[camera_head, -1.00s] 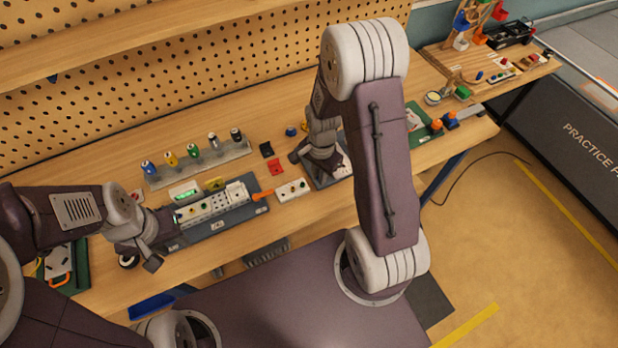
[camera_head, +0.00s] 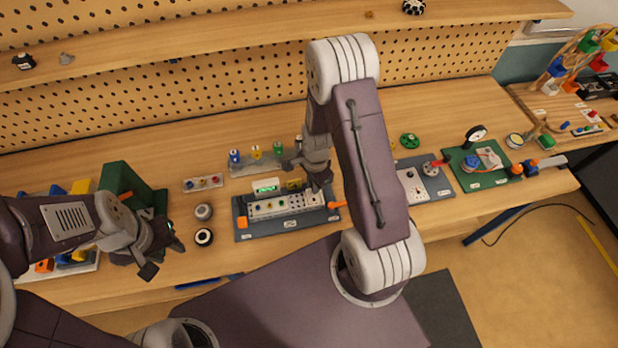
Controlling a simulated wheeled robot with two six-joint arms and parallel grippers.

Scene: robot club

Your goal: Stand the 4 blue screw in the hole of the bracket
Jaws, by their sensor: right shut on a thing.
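My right gripper (camera_head: 318,187) points down over the right part of the blue-grey fixture board (camera_head: 243,228). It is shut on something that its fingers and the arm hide. I cannot make out a loose blue screw. My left gripper (camera_head: 162,258) is open and empty, low over the table at the left.
Behind the board is a rack with blue (camera_head: 234,156), yellow (camera_head: 256,152) and green (camera_head: 278,148) topped pieces.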

